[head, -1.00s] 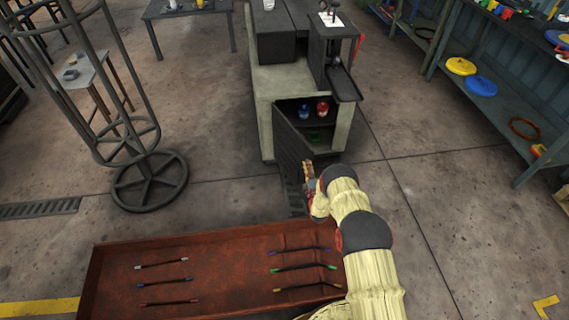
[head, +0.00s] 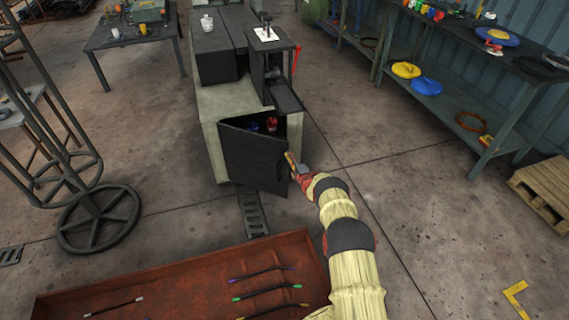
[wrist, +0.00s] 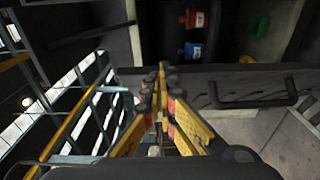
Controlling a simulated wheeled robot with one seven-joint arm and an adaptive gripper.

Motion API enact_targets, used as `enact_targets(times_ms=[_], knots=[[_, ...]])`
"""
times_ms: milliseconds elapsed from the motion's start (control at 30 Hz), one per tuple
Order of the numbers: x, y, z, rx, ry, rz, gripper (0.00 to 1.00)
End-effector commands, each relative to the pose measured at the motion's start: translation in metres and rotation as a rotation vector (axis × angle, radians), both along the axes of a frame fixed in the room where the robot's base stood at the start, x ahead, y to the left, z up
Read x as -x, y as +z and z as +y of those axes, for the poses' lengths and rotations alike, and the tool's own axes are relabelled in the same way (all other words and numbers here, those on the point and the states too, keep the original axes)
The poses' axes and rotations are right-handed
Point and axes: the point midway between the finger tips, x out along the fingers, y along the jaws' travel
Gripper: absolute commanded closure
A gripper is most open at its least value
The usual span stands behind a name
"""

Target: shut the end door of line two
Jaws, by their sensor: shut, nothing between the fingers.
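The dark end door (head: 250,157) of the pale-sided machine stands partly open, its free edge swung out at the right. It also shows in the wrist view with a dark bar handle (wrist: 262,98). A gap beside and above it shows a red item (head: 272,124) and a blue item (head: 253,126) inside. In the wrist view the red item (wrist: 196,18), blue item (wrist: 193,50) and a green item (wrist: 258,25) show beyond the door. My gripper (head: 290,160) is shut and empty at the door's free edge. I cannot tell whether it touches.
A rust-red tray (head: 190,275) with several short rods lies in front. A floor grate (head: 252,212) runs between tray and machine. A round-based black stand (head: 98,218) is at left. A shelf bench (head: 455,105) and a pallet (head: 545,190) are at right. Floor right of the machine is clear.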

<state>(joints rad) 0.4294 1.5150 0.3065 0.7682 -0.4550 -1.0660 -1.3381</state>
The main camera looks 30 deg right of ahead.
Motion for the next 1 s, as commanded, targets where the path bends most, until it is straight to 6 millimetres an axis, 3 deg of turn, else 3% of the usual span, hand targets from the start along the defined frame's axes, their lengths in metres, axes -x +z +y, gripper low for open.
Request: enact_targets(times_ms=[500, 1000], knots=[[-0.035, -0.001, -0.039, 0.001, 0.0, -0.001, 1.0], [-0.044, 0.0, -0.047, 0.0, 0.0, 0.001, 1.0]])
